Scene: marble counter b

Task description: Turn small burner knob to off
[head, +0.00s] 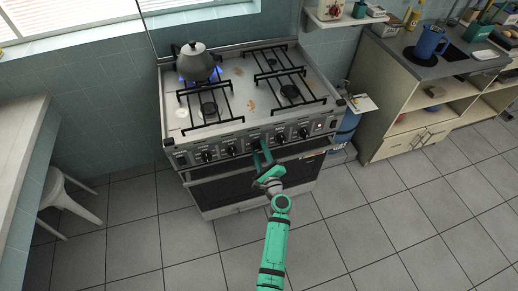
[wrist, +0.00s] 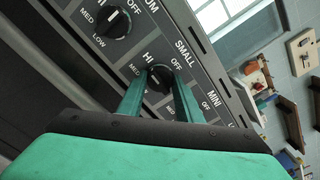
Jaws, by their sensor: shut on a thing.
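The small burner knob (wrist: 160,76) is black and round, on the stove's grey control panel, with SMALL, OFF, HI and MED printed around it. In the wrist view my gripper (wrist: 160,84) has a green finger on either side of this knob and is shut on it. Part of the knob is hidden by the fingers, and I cannot tell its pointer's setting surely. In the head view my gripper (head: 262,155) reaches the middle of the stove (head: 250,100) front and covers much of the knob there.
A neighbouring knob (wrist: 116,22) is close by on the panel; several more line the stove front. A grey kettle (head: 195,64) stands over a blue flame (head: 216,71) at the back left. A stool (head: 68,200) stands left. The tiled floor in front is clear.

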